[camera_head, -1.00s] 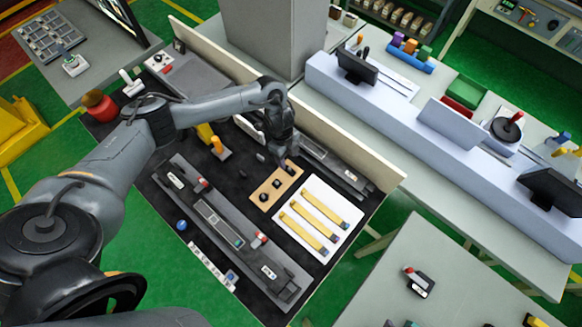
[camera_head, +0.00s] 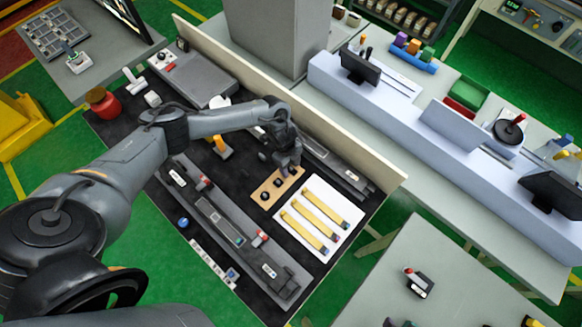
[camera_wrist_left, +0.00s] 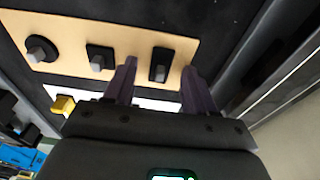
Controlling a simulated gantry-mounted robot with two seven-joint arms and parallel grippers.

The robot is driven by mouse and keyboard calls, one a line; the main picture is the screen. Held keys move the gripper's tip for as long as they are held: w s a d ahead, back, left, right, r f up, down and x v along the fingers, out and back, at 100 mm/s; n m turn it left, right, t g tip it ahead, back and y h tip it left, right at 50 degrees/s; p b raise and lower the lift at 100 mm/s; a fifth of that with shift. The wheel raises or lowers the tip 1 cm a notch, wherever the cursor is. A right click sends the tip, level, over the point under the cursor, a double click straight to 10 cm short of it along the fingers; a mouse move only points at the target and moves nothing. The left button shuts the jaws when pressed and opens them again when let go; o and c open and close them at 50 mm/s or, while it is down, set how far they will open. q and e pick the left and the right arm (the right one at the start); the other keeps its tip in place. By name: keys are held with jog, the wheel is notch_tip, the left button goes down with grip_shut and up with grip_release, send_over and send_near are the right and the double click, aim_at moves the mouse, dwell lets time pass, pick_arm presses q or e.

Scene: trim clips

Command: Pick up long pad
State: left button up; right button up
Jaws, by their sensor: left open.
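A tan board (camera_head: 273,189) lies on the dark bench mat. In the left wrist view the board (camera_wrist_left: 75,38) carries a round black piece (camera_wrist_left: 40,49), a squarish black pad (camera_wrist_left: 100,58) and a longer black rectangular pad (camera_wrist_left: 159,65), each with a grey knob. The long pad is at the end of the row. My left gripper (camera_wrist_left: 160,72) is open, its two purple-grey fingers on either side of the long pad in this view; I cannot tell the height gap. In the head view my left gripper (camera_head: 286,168) covers the board's far end and hides the long pad.
A white tray (camera_head: 337,203) with yellow strips lies right beside the board. Grey rails (camera_head: 222,228) run along the mat's near side. A dark rail (camera_head: 335,165) and a pale upright panel (camera_head: 350,150) stand behind the gripper. An orange-topped part (camera_head: 220,146) stands left.

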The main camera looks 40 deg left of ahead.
pick_arm(q)
grip_shut()
dwell(0.3)
